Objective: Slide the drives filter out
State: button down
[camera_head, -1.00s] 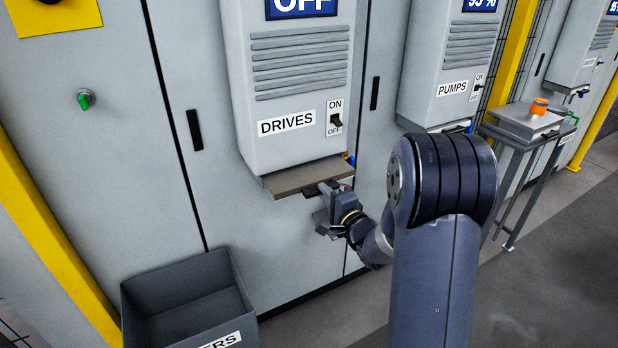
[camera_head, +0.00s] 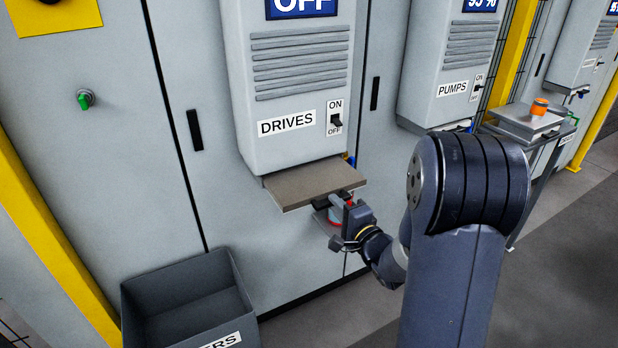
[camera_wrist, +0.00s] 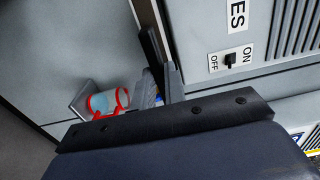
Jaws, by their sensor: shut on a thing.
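The drives filter (camera_head: 305,184) is a flat grey-brown panel with a paler front edge. It sticks partly out of the underside of the grey DRIVES cabinet (camera_head: 297,150), level in its slot. A dark handle (camera_head: 322,201) is at its front edge, towards the right. My gripper (camera_head: 344,198) is shut on the filter by this handle, and its fingers partly hide the grip. In the wrist view, the cabinet (camera_wrist: 205,75) shows at the upper right. I cannot make out the filter clearly there.
The DRIVES display (camera_head: 300,6) reads OFF. A red-banded cup-like thing (camera_wrist: 105,101) sits on a small ledge below the cabinet, close to my gripper. An open grey bin (camera_head: 235,300) stands on the floor at lower left. The PUMPS cabinet (camera_head: 445,70) is to the right.

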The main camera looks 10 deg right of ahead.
jog(key=shift+v, duration=0.8)
